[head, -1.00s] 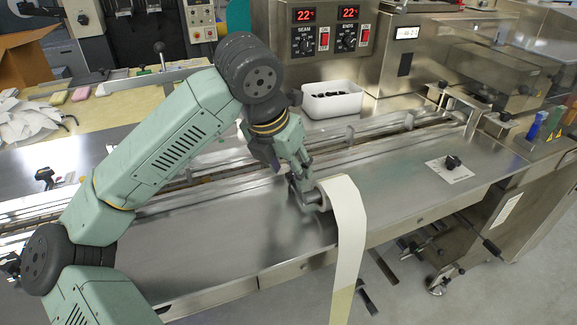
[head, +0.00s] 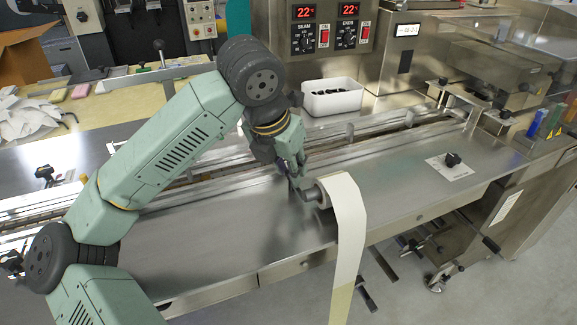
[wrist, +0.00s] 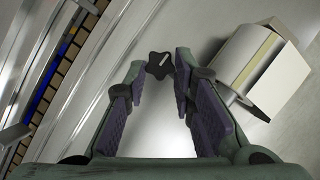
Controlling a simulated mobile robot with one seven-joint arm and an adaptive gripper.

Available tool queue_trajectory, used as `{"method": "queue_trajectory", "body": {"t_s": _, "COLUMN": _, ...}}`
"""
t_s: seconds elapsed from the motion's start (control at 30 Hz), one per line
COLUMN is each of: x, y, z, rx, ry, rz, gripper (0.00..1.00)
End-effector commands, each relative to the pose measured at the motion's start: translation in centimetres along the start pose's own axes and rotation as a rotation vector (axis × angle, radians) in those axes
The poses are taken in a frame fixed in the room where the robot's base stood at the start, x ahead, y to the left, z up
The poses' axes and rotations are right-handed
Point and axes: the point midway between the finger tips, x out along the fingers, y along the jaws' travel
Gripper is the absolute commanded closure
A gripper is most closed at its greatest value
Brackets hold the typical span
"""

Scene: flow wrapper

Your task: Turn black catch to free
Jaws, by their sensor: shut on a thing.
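The black catch (wrist: 160,65) is a small lobed knob with a pale mark across its top. In the wrist view it sits between the fingertips of my gripper (wrist: 160,75), above the steel deck. My gripper is shut on it, with a purple-padded finger on each side. In the head view my gripper (head: 298,182) points down at the deck just left of the film roll, and the catch there is hidden or too small to make out.
The film roll (head: 344,198) hangs its pale web over the deck's front edge, close right of my gripper; it also shows in the wrist view (wrist: 262,65). A white bin (head: 332,98) stands behind. Another black knob (head: 452,160) sits on a label plate at right.

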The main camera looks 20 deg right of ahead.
Motion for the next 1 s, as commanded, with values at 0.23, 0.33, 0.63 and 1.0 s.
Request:
{"method": "queue_trajectory", "body": {"t_s": 0.23, "x": 0.01, "y": -0.01, "z": -0.01, "rx": 0.003, "ry": 0.000, "rz": -0.001, "gripper": 1.00}}
{"method": "queue_trajectory", "body": {"t_s": 0.33, "x": 0.06, "y": 0.03, "z": -0.02, "rx": 0.014, "ry": 0.000, "rz": -0.005, "gripper": 1.00}}
{"method": "queue_trajectory", "body": {"t_s": 0.63, "x": 0.28, "y": 0.30, "z": -0.10, "rx": 0.139, "ry": 0.000, "rz": -0.058, "gripper": 1.00}}
{"method": "queue_trajectory", "body": {"t_s": 1.0, "x": 0.21, "y": 0.73, "z": 0.13, "rx": 0.449, "ry": 0.000, "rz": -0.187, "gripper": 1.00}}
